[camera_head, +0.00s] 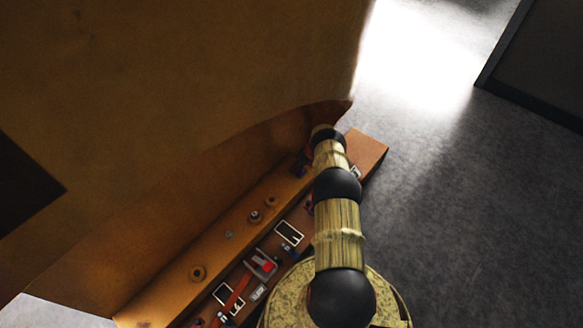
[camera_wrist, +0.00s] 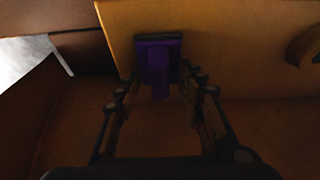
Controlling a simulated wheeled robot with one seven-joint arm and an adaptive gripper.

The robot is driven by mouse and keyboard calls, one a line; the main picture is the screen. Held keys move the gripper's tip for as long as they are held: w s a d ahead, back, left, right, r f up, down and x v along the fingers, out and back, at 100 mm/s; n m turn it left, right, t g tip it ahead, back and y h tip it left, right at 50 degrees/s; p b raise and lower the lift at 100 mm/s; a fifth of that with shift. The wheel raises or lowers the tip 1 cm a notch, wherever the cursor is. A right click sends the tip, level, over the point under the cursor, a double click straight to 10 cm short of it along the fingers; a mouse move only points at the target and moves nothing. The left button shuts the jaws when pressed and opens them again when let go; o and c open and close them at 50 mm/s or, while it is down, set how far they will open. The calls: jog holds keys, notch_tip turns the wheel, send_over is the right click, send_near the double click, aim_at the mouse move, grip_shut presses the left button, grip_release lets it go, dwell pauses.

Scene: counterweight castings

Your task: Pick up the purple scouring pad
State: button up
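The purple scouring pad (camera_wrist: 158,52) shows in the wrist view at the upper middle. It has a broad part with a dark upper edge and a narrower purple part reaching down toward my gripper. It is against or just in front of an orange-brown surface; I cannot tell which. My gripper (camera_wrist: 159,80) is open, with one finger on each side of the pad's lower part. No finger clearly touches it. In the head view my arm reaches over the shelf and hides the gripper; a small dark purple patch (camera_head: 302,165) shows beside the arm's far end.
A long orange-brown ledge (camera_head: 375,150) runs along a large brown casting (camera_head: 190,70). Several small things lie on it, including a red-and-grey item (camera_head: 262,265) and a white-framed dark item (camera_head: 289,233). Open grey floor (camera_head: 480,220) lies to the right.

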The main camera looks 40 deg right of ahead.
jog(key=shift+w+f, duration=0.15)
jog(key=shift+f, duration=0.25)
jog(key=shift+c, duration=0.5)
grip_shut()
